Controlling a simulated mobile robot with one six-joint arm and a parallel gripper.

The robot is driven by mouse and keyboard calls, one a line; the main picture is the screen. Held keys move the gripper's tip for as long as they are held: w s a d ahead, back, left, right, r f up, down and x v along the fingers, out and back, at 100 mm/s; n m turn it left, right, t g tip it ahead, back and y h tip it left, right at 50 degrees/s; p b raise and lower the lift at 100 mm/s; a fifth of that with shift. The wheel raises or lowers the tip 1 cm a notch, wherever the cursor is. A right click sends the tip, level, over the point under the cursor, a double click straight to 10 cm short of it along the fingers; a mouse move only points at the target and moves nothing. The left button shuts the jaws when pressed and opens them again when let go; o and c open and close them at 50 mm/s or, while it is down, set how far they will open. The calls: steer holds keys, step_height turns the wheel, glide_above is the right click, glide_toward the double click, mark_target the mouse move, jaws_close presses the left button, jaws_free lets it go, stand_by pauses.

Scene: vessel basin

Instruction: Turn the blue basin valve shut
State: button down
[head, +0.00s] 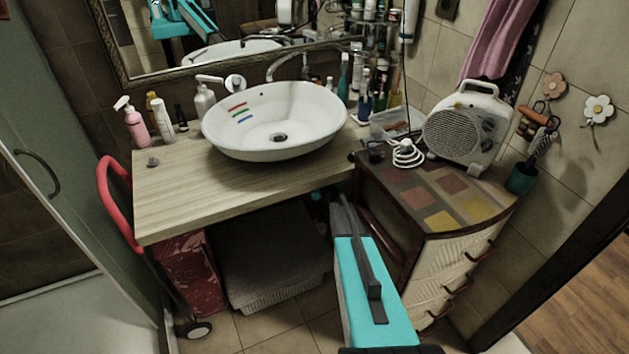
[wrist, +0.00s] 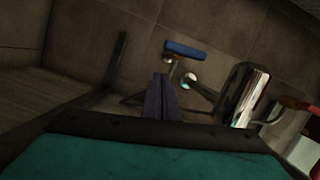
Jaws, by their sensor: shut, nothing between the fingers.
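The blue basin valve handle (wrist: 185,50) shows in the wrist view as a short bar, slightly tilted, in front of the dark tiled wall. A thin stem or pipe runs down from it. My gripper (wrist: 162,78) is shut and empty, its dark fingertips just below the handle in the picture; I cannot tell whether they touch anything. In the head view the white basin (head: 315,137) stands on the wooden counter. My turquoise arm reaches under the counter there, and the valve and my gripper are hidden.
A chrome object (wrist: 248,95) is right of my fingers in the wrist view. The wooden counter (head: 185,205) overhangs the space below. A dresser (head: 440,205) stands right of my arm, and a red bag (head: 188,270) and a grey basket (head: 270,260) are under the counter.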

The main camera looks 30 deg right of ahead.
steer(key=s+a+b, duration=0.2)
steer(key=s+a, duration=0.1)
steer(key=s, duration=0.4)
steer(key=s+a+r+b, duration=0.1)
steer(key=s+a+b, duration=0.1)
steer(key=s, duration=0.5)
steer(key=shift+s+a+r, duration=0.3)
steer(key=shift+s+a, duration=0.1)
steer(key=shift+a, duration=0.05)
stand_by(0.6)
